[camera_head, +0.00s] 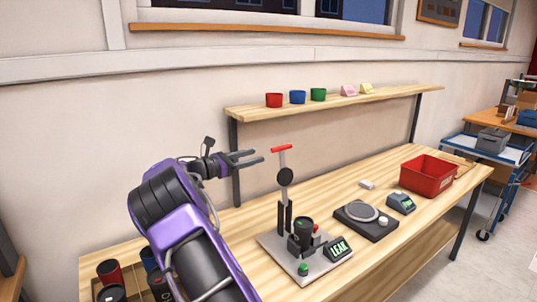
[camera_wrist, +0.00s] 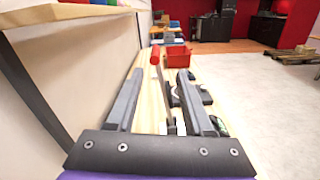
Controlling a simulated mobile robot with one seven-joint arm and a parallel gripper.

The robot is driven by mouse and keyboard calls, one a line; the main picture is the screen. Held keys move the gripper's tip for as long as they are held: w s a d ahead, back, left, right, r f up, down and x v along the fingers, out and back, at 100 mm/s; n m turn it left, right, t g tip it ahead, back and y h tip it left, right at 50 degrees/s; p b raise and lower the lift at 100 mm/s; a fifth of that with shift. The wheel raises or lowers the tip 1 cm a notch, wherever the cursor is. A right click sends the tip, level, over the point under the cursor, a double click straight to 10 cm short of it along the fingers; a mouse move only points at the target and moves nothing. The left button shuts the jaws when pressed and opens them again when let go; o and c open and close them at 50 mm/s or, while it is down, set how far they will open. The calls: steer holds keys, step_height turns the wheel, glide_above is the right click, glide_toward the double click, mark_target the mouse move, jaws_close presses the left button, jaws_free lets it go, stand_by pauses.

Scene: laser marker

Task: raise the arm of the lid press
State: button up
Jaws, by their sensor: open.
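The lid press (camera_head: 272,254) stands on the near part of the bench, with a grey base plate, a green button and a display reading "LEAK". Its arm (camera_head: 284,190) points nearly straight up and ends in a red crossbar handle (camera_head: 281,148). A dark cup (camera_head: 304,230) sits low on the press. My gripper (camera_head: 258,156) is open and empty, just left of the red handle at about its height in the head view. In the wrist view the handle (camera_wrist: 154,58) shows ahead between the open fingers (camera_wrist: 160,74). I see no contact.
A shelf (camera_head: 330,109) with coloured cups runs along the wall behind. A dark scale (camera_head: 366,221), a small display unit (camera_head: 401,203) and a red bin (camera_head: 428,176) stand to the right. Dark and red containers (camera_head: 108,272) stand at the left.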

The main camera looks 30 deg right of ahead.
steer(key=shift+s+a, duration=0.2)
steer(key=shift+a, duration=2.05)
steer(key=shift+r, duration=0.1)
